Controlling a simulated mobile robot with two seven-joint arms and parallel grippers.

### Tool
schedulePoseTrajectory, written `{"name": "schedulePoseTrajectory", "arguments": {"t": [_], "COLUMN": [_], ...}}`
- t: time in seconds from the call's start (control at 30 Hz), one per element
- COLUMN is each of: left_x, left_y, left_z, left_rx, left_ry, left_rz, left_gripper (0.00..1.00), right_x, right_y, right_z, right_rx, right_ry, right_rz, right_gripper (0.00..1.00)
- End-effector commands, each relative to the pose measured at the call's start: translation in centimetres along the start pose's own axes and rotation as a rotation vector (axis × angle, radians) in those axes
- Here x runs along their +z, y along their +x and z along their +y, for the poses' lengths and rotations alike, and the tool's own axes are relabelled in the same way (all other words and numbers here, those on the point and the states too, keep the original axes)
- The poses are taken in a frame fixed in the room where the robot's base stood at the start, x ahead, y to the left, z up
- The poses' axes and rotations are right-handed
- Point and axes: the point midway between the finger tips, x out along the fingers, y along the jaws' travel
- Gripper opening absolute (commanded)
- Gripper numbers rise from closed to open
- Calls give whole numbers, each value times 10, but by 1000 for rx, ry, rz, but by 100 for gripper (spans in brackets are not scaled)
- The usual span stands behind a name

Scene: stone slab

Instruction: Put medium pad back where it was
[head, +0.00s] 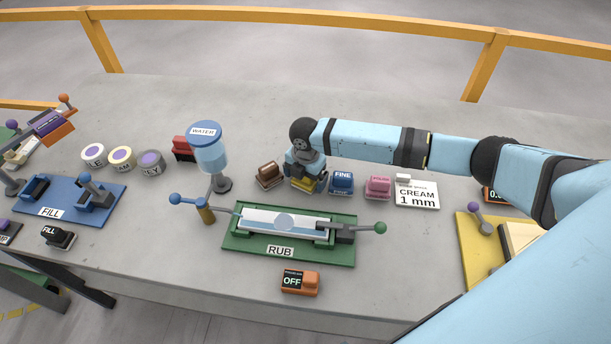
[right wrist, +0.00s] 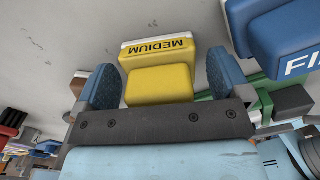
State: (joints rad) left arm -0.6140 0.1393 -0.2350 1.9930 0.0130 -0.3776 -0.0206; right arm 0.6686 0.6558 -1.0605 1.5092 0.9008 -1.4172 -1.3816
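The yellow medium pad (head: 309,187) sits on the slab in the row of pads, between a brown pad and the blue FINE pad, partly hidden under my right gripper (head: 304,176). In the right wrist view the pad (right wrist: 158,48) shows its MEDIUM label and its yellow grip block. My right gripper's blue fingers (right wrist: 160,82) stand on either side of the block. A gap shows at the right finger; the left finger is very close to the block. My left gripper is not in view.
The brown pad (head: 269,175) and FINE pad (head: 341,183) stand close on either side. The green RUB station (head: 240,246) is in front, the water dispenser (head: 211,155) to the left. The slab behind is clear.

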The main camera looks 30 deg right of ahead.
Motion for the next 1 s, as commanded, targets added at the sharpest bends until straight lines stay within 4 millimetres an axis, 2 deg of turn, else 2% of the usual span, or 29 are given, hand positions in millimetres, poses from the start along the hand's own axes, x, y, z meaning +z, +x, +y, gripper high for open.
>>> {"name": "schedulePoseTrajectory", "arguments": {"t": [0.17,0.27,0.7,0.83,1.0], "left_x": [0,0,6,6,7], "left_y": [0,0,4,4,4], "left_z": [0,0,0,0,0], "left_rx": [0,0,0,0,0], "left_ry": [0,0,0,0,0], "left_rz": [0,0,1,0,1], "left_gripper": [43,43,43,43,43], "right_x": [0,0,0,1,0], "right_y": [-2,-10,-98,-115,-123], "right_z": [0,0,0,1,0], "right_rx": [0,3,3,3,0], "right_ry": [0,0,-1,1,0], "right_rz": [0,-1,-1,-1,0], "right_gripper": [95,95,95,95,95]}}
